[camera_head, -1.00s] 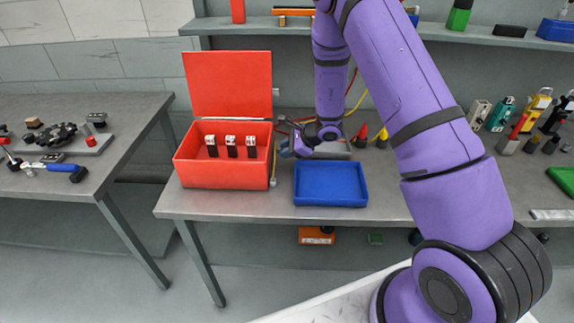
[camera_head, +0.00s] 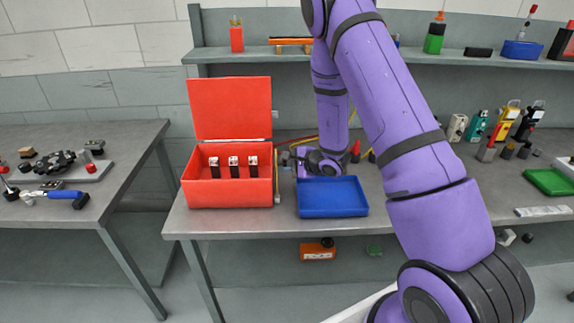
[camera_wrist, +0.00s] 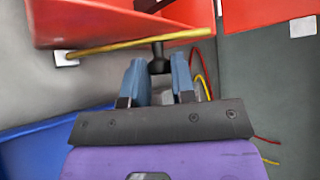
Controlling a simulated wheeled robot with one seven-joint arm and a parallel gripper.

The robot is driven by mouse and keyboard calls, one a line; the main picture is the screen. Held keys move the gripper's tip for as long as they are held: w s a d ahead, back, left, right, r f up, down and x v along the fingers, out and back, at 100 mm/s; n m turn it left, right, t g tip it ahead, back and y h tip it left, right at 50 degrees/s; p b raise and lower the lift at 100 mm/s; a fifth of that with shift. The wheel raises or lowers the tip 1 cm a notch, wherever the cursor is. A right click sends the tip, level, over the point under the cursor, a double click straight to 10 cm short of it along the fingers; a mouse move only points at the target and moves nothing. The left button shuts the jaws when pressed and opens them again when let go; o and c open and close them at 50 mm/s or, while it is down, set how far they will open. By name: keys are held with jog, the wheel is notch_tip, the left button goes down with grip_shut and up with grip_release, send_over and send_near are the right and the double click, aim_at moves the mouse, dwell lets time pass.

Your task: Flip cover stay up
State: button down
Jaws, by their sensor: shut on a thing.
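The red box (camera_head: 228,195) stands on the bench with its red lid (camera_head: 230,107) raised upright. The stay is a thin yellow rod (camera_wrist: 110,46) along the box's right side, running nearly straight across the top of the wrist view. A black knob (camera_wrist: 158,64) hangs from the rod. My gripper (camera_wrist: 159,72) is at the box's right side, its two blue-grey fingers on either side of the knob and shut on it.
A blue tray (camera_head: 332,211) lies just right of the box, close below my wrist. Several black-and-white pieces (camera_head: 234,168) stand inside the box. Red and yellow cables (camera_wrist: 206,80) run behind my gripper. A shelf (camera_head: 470,60) crosses above the bench.

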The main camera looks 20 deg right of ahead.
dwell(0.4)
jog(key=c, duration=0.9)
grip_release()
jog(key=shift+c, duration=0.2)
jog(key=v, duration=1.1)
jog(key=shift+a, duration=0.1)
